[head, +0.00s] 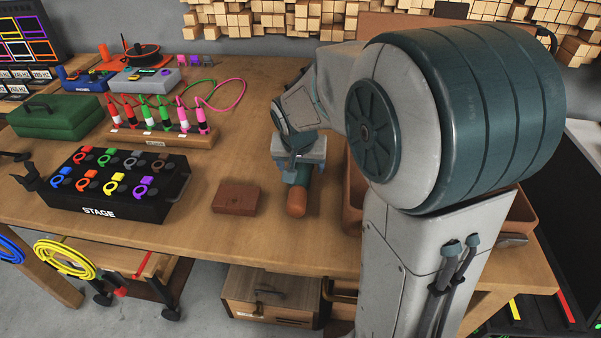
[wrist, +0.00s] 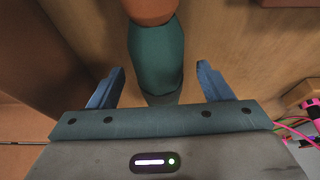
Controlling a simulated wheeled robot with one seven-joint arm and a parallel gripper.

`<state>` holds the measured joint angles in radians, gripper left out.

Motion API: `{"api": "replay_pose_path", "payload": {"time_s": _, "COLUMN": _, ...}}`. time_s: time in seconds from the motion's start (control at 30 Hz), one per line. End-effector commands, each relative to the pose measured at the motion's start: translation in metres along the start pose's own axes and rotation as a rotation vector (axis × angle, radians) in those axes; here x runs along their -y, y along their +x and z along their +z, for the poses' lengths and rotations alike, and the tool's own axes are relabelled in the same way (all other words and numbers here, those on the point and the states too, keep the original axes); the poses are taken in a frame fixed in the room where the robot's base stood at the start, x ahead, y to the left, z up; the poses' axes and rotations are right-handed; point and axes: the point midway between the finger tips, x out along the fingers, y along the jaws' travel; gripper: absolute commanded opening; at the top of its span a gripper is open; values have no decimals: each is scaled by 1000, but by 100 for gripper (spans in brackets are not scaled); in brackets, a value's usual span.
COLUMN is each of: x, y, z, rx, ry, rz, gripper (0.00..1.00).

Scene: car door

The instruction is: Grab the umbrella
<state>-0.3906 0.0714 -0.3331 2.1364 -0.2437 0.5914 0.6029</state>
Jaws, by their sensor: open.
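The umbrella, a folded teal one with an orange-brown end (head: 296,203), lies on the wooden table under my gripper (head: 298,163). Most of its teal part is hidden by the gripper in the head view. In the wrist view the teal body (wrist: 157,55) runs between the two blue fingers of my gripper (wrist: 160,70), with the orange-brown end at the top. The fingers are apart, one on each side of the umbrella, with gaps visible on both sides.
A small brown box (head: 237,197) lies left of the umbrella. A brown container (head: 352,205) stands close on its right, partly behind my arm. A black STAGE box (head: 115,190) and a wooden cable rack (head: 160,138) stand further left. The table's front edge is near.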

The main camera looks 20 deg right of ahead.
Motion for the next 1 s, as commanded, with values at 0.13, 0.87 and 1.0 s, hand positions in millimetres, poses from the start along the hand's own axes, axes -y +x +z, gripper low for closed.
{"api": "replay_pose_path", "payload": {"time_s": 0.13, "x": 0, "y": 12, "z": 0, "rx": 1, "ry": 1, "rz": 1, "gripper": 73}}
{"api": "replay_pose_path", "payload": {"time_s": 0.87, "x": 0, "y": 7, "z": -2, "rx": -2, "ry": 1, "rz": -1, "gripper": 15}}
{"api": "replay_pose_path", "payload": {"time_s": 1.0, "x": 0, "y": -12, "z": -11, "rx": -5, "ry": 2, "rz": -3, "gripper": 15}}
